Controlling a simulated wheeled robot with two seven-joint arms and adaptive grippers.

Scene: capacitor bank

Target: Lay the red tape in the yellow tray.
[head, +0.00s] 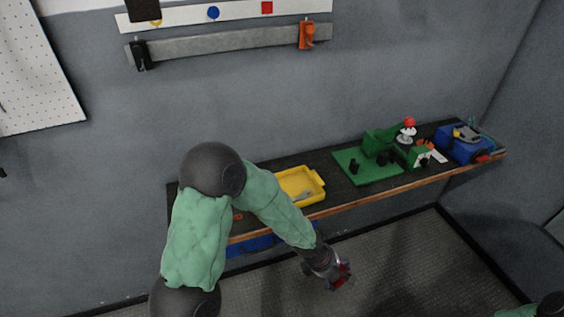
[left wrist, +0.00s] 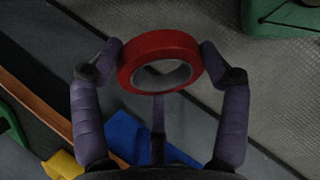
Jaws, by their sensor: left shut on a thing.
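The red tape (left wrist: 160,58) is a ring held between the two fingertips of my left gripper (left wrist: 160,60) in the left wrist view. In the head view, my left gripper (head: 335,274) hangs in front of the bench edge, above the floor, with a bit of red showing at its fingers. The yellow tray (head: 306,188) sits on the bench, up and to the left of the gripper, partly hidden by my left arm. A grey tool lies in the tray. My right gripper is not in view.
The dark bench (head: 336,202) has a wooden front edge. To the right of the tray stand a green plate (head: 365,171) with green parts and a blue box (head: 458,146). A blue bin (head: 250,244) is below the bench. The floor in front is clear.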

